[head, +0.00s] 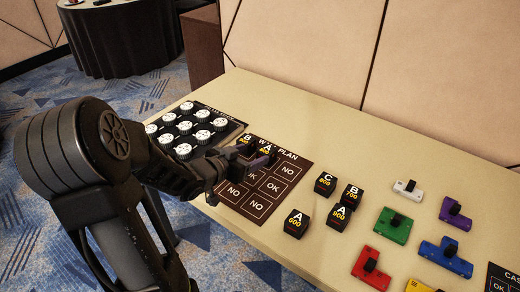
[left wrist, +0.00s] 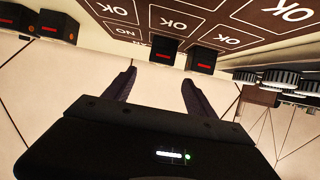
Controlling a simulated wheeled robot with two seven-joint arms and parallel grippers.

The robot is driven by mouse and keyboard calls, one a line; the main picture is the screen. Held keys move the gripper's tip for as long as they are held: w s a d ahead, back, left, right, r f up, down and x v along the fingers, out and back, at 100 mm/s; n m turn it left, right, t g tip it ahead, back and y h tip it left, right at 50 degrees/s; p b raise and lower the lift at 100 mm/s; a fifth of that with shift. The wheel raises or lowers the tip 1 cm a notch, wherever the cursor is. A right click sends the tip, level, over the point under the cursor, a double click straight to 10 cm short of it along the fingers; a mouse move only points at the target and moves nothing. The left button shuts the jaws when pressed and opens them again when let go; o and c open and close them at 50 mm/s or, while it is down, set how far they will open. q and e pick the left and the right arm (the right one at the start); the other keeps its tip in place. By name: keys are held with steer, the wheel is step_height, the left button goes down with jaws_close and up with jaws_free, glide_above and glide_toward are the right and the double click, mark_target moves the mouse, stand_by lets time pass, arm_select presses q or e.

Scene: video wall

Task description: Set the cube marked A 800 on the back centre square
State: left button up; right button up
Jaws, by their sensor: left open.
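The cube marked A (head: 266,151) is black with white and yellow marking; its number looks like 800 but is small. It sits at the back centre square of the dark plan board (head: 283,203), right beside a cube marked B (head: 245,143). My left gripper (head: 258,160) is open just in front of cube A and partly hides it and nearby squares. In the left wrist view, two black cubes with red marks, one (left wrist: 163,51) and another (left wrist: 202,59), stand beyond my open fingertips (left wrist: 158,82); nothing is between the fingers. My right gripper is not in view.
Right of the board stand cubes C 800 (head: 326,184), B 700 (head: 351,196), A 900 (head: 339,217) and A 600 (head: 296,223). Farther right lie coloured blocks with black knobs, such as a green one (head: 394,225). A knob panel (head: 185,130) lies left of the board.

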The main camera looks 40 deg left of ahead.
arm_select(q)
steer(key=shift+v, duration=1.5)
